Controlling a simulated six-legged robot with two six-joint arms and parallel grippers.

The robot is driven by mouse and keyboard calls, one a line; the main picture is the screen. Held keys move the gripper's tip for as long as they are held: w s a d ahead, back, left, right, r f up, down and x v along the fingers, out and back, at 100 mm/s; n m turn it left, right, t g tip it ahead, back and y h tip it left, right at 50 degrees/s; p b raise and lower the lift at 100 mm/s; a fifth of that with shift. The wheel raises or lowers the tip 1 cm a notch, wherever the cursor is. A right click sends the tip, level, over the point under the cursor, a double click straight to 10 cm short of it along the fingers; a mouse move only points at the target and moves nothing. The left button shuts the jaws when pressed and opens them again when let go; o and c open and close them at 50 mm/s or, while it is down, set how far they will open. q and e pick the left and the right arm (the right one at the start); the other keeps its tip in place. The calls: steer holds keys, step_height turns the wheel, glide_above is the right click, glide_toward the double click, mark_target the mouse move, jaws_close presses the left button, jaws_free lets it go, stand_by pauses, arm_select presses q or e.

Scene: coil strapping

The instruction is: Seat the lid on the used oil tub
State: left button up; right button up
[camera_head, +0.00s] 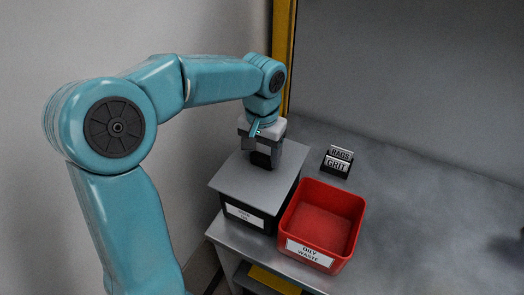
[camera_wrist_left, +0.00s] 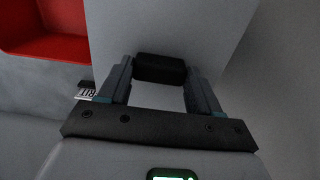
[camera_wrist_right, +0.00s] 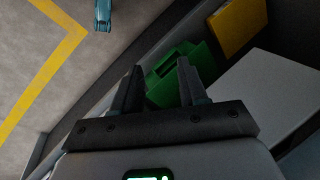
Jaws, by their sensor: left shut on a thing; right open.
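The grey square lid (camera_head: 238,184) lies level over the dark used oil tub (camera_head: 270,224), with its edges reaching past the tub's walls. I cannot tell whether a small gap is left under it. My left gripper (camera_head: 263,158) points down at the lid's middle and is shut on its black handle. In the left wrist view the handle (camera_wrist_left: 160,68) sits between the fingertips, with the lid (camera_wrist_left: 205,25) behind it. My right gripper (camera_wrist_right: 160,70) is open and empty, away from the tub.
A red oily waste bin (camera_head: 322,222) stands close on the tub's right, empty. A small black holder with rags and grit labels (camera_head: 338,161) is behind it. The grey bench (camera_head: 430,210) is clear to the right. A green case (camera_wrist_right: 180,75) shows in the right wrist view.

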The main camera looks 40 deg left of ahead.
arm_select(q)
steer(key=shift+f, duration=0.15)
steer(key=shift+f+b, duration=0.3)
steer(key=shift+b, duration=0.05)
steer(key=shift+f+b, duration=0.3)
steer(key=shift+f, duration=0.15)
steer(key=o, duration=1.1)
steer(key=shift+r, duration=0.1)
step_height(320, 180, up, 16)
steer(key=shift+r+p, duration=0.15)
steer(key=shift+p, duration=0.85)
steer(key=shift+s, duration=0.1)
